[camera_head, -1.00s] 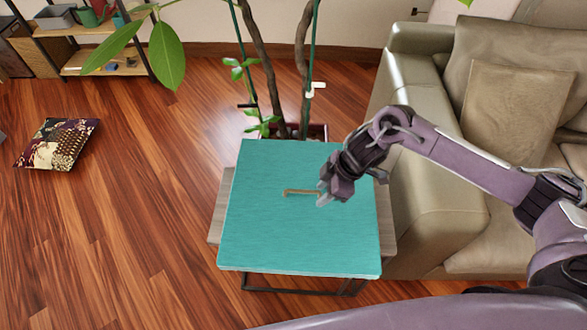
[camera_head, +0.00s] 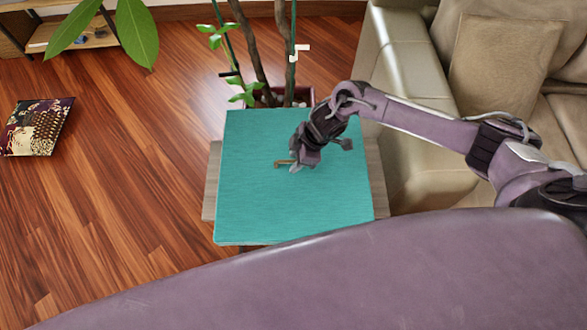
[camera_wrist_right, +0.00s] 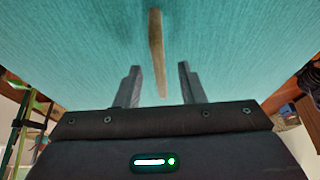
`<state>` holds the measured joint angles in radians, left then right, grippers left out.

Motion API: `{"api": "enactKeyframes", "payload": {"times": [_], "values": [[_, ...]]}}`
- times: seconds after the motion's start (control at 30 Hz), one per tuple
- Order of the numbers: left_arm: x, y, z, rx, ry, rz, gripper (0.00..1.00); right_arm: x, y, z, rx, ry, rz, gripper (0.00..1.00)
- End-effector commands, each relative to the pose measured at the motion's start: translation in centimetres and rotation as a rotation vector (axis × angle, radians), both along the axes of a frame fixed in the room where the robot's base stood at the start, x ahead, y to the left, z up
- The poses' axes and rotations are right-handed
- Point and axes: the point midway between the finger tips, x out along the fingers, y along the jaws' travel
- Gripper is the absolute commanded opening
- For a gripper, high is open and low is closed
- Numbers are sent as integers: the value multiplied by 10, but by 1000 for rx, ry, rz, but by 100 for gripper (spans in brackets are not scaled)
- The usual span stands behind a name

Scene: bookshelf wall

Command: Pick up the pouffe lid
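The pouffe lid is a square teal panel (camera_head: 260,212) lying flat on a low table in the head view. A small tan handle (camera_head: 280,164) stands near its middle. My right gripper (camera_head: 297,167) is at the handle's right end. In the right wrist view the teal lid (camera_wrist_right: 70,50) fills the background. There the tan handle (camera_wrist_right: 156,40) runs between the two separated fingers of my right gripper (camera_wrist_right: 159,68), with a gap on each side. The right gripper is open. My left gripper is not in view.
A wooden low table (camera_head: 211,185) shows under the lid's edges. A potted plant (camera_head: 262,55) stands right behind it. A beige sofa (camera_head: 400,90) is close on the right. A patterned cushion (camera_head: 38,126) lies on the floor at left, with open floor between.

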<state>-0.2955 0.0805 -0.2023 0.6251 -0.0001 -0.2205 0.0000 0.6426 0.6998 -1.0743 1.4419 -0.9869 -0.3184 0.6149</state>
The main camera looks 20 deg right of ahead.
Motion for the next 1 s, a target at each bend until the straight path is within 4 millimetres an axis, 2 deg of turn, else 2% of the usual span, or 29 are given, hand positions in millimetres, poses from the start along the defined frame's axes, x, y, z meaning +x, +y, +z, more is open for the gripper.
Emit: {"api": "enactKeyframes", "payload": {"times": [0.17,0.43,0.87,1.0], "values": [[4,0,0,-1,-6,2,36,0,0,0,0,0,0,36],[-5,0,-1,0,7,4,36,0,0,0,0,0,0,0],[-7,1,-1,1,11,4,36,2,1,4,5,-6,-1,0],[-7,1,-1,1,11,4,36,2,1,11,5,-5,0,0]]}}
